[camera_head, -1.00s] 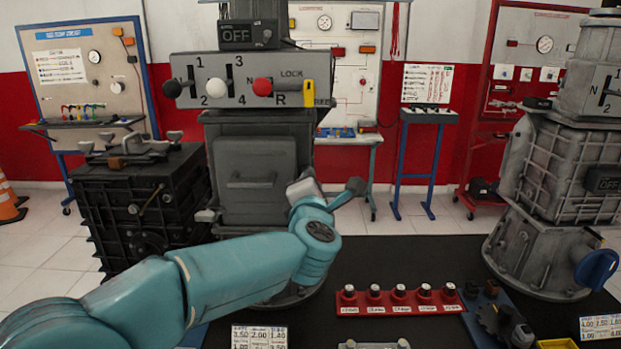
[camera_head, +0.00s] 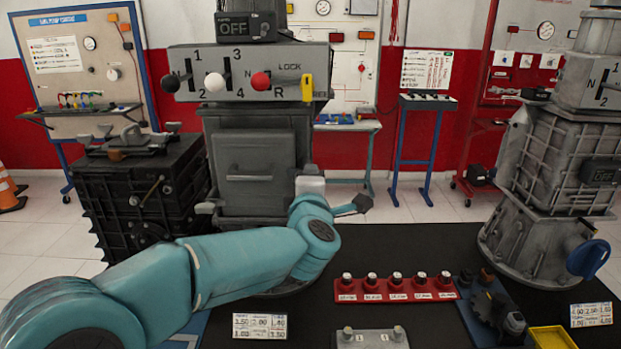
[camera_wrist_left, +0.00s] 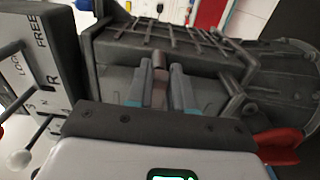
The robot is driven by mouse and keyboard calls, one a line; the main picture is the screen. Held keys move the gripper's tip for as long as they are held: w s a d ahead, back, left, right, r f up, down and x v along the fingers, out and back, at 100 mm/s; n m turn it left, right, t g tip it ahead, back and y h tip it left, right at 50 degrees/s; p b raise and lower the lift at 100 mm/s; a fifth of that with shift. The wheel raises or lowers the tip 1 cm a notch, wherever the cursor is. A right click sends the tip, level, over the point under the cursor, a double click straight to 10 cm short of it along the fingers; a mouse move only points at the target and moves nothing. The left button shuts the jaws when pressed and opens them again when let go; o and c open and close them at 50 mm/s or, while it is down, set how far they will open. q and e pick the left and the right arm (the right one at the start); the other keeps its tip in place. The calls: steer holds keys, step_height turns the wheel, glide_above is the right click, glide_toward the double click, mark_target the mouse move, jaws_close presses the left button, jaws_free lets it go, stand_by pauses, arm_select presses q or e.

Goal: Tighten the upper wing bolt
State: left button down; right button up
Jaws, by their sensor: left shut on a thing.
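In the head view my teal left arm reaches across to the lower right side of the grey engine trainer (camera_head: 258,150). My left gripper (camera_head: 310,183) is there, with its fingertips hard to make out. In the left wrist view both fingers of the left gripper (camera_wrist_left: 157,90) point at the trainer's side. They are shut on a small brownish-grey piece, the upper wing bolt (camera_wrist_left: 159,72). Another grey fitting (camera_wrist_left: 238,103) sits to the right of the fingers, apart from them. My right gripper is not in view.
The trainer's lever panel (camera_head: 245,62) has black, white and red knobs. A black engine block (camera_head: 140,195) stands left. A second grey trainer (camera_head: 555,165) stands right. On the dark table lie a red strip of knobs (camera_head: 395,295) and a yellow tray (camera_head: 552,338).

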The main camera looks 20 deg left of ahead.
arm_select(q)
steer(key=c, duration=1.1)
jaws_free()
steer(key=shift+s, duration=0.1)
steer(key=b+v, duration=0.2)
steer(key=v, duration=1.4)
